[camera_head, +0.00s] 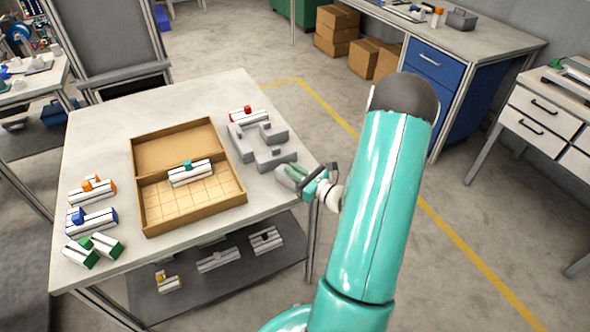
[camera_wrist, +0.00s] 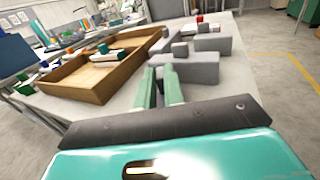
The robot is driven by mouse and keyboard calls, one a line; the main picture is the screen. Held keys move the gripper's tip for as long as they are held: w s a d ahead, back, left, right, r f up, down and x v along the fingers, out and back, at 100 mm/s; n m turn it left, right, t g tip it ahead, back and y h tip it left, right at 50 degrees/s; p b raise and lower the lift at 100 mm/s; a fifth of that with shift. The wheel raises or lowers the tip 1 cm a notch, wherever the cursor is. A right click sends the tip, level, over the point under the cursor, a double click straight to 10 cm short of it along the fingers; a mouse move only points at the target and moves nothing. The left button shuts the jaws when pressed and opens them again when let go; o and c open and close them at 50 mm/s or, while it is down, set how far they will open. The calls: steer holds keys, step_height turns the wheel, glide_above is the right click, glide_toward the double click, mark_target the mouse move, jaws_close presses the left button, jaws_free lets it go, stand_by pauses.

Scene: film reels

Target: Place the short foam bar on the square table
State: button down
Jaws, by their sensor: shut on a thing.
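My gripper (camera_head: 292,176) is at the right edge of the pale square table (camera_head: 95,140), shut on a small grey piece (camera_head: 283,173) that looks like the short foam bar. The fingers and wrist partly hide this piece, so its full length cannot be told. In the wrist view my two green fingers (camera_wrist: 160,88) stand close together over the table edge, with grey foam (camera_wrist: 198,70) at their tips. Several other grey foam blocks (camera_head: 276,157) lie on the table just left of and behind my gripper.
An open cardboard tray (camera_head: 145,210) with a teal-knobbed white piece (camera_head: 190,173) fills the table's middle. Orange, blue and green-topped pieces line its left side; a red-topped piece (camera_head: 248,115) is at the back right. A lower shelf (camera_head: 215,285) holds more pieces.

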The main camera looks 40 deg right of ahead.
steer(key=c, duration=1.5)
jaws_free()
steer(key=shift+a, duration=0.1)
steer(key=shift+r, duration=0.15)
steer(key=s+d, duration=0.1)
steer(key=s, duration=1.1)
steer(key=w+a+r+n+g+y, duration=0.2)
steer(key=a+r+n+g+y, duration=0.2)
steer(key=a+r+n+g, duration=0.45)
steer(key=w+a+r+n+g+y, duration=0.1)
steer(key=a+r+n+g+y, duration=0.3)
steer(key=a+n, duration=0.9)
steer(key=s+a+r+n+h, duration=0.6)
steer(key=a+r+n+h, duration=0.3)
steer(key=n, duration=0.4)
steer(key=shift+s+a+r+h, duration=0.15)
steer(key=shift+a+r+h, duration=0.25)
steer(key=shift+a+r, duration=0.3)
